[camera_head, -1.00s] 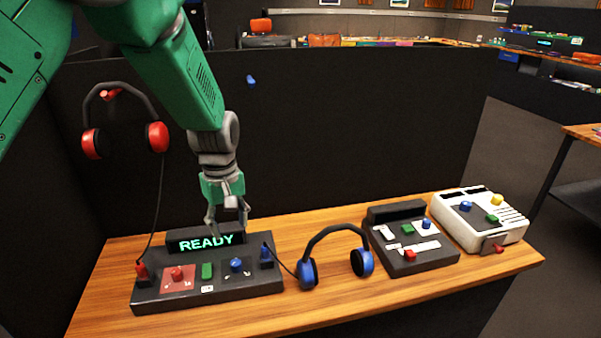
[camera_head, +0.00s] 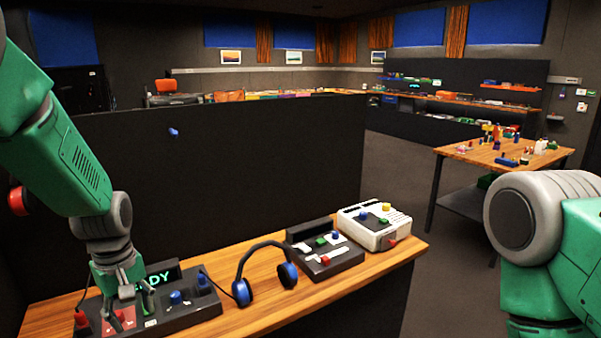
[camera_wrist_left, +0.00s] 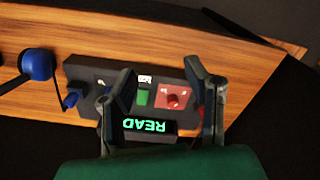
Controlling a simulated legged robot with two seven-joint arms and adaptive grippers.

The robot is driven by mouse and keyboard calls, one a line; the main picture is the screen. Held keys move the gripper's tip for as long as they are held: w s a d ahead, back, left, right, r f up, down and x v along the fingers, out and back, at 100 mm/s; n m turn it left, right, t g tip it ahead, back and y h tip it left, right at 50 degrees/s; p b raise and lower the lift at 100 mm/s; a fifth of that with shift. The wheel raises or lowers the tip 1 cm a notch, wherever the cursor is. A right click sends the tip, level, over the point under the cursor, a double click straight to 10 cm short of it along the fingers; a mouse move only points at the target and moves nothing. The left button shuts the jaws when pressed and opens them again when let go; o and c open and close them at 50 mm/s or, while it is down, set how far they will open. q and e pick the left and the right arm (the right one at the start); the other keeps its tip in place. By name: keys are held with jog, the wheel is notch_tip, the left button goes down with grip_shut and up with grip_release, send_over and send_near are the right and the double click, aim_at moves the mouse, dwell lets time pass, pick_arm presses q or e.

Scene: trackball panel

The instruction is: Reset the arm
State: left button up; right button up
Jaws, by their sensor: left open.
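My left gripper (camera_head: 130,303) is open and empty over the left part of the dark control panel (camera_head: 203,312), in front of its display (camera_head: 158,279). The display reads "READY" in green, partly hidden by the gripper. In the left wrist view the gripper (camera_wrist_left: 165,95) has its fingers apart, with the red knob (camera_wrist_left: 173,98) on its red plate and the green button (camera_wrist_left: 142,97) showing between them. A blue knob (camera_head: 176,297) sits further right on the panel. My right arm shows at the right edge of the head view; its gripper is out of view.
Blue headphones (camera_head: 262,272) stand right of the panel. A second dark panel (camera_head: 325,262) and a white box (camera_head: 352,233) follow along the wooden table (camera_head: 262,316). A black partition (camera_head: 240,185) rises behind. Another table (camera_head: 490,155) stands at the right.

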pick_arm(q)
jog(key=s+f+m+b, duration=0.1)
jog(key=s+f+m, duration=0.2)
jog(key=s+f, duration=0.55)
jog(key=s+f+m+b, duration=0.25)
jog(key=s+f, duration=0.25)
jog(key=f, duration=0.6)
jog(key=s+d+f+m, duration=0.1)
jog(key=s+f+m, duration=0.2)
jog(key=s, duration=0.5)
jog(key=s+d+f+m+b, duration=0.1)
jog(key=s+d+f+m, duration=0.1)
jog(key=s, duration=0.5)
notch_tip(320, 180, down, 2)
jog(key=shift+s+d+f+m, duration=0.1)
jog(key=shift+s+d+m, duration=0.25)
jog(key=shift+m, duration=0.1)
pick_arm(e)
jog(key=f, duration=0.5)
jog(key=shift+w+f, duration=0.1)
jog(key=shift+w, duration=0.2)
